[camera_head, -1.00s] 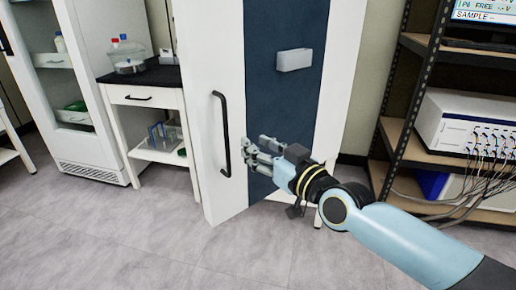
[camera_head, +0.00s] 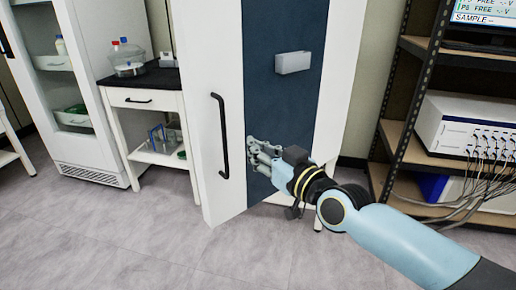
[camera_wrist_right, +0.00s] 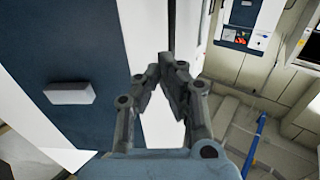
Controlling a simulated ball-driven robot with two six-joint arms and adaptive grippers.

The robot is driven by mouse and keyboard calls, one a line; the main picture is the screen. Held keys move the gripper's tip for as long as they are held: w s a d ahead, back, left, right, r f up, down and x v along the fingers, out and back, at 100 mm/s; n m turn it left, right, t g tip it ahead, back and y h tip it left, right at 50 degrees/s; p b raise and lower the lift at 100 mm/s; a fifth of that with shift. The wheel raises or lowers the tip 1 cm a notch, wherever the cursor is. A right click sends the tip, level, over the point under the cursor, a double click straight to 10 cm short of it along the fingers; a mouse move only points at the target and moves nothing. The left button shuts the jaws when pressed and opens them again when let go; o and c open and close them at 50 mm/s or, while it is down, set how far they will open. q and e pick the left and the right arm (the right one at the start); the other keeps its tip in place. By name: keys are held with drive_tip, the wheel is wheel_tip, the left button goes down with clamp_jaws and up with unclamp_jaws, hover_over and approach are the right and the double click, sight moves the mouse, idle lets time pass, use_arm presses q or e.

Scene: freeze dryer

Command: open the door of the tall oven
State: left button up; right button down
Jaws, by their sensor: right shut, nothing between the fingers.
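The tall oven's white door (camera_head: 208,110) fills the middle of the head view, with a black vertical bar handle (camera_head: 221,135) on its left part. My left gripper is not in view.
A small white bench (camera_head: 150,97) with a black top and glassware stands left of the oven, beside a glass-fronted white cabinet (camera_head: 100,60). A shelf rack (camera_head: 408,100) with a white instrument (camera_head: 465,125) stands at the right. The grey floor in front is clear.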

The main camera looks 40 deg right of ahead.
drive_tip(key=c, duration=2)
unclamp_jaws()
drive_tip(key=shift+c, duration=0.2)
drive_tip(key=o, duration=0.7)
drive_tip(key=shift+c, duration=0.2)
drive_tip(key=s, duration=1.2)
drive_tip(key=shift+d, duration=0.25)
drive_tip(key=shift+c, duration=0.3)
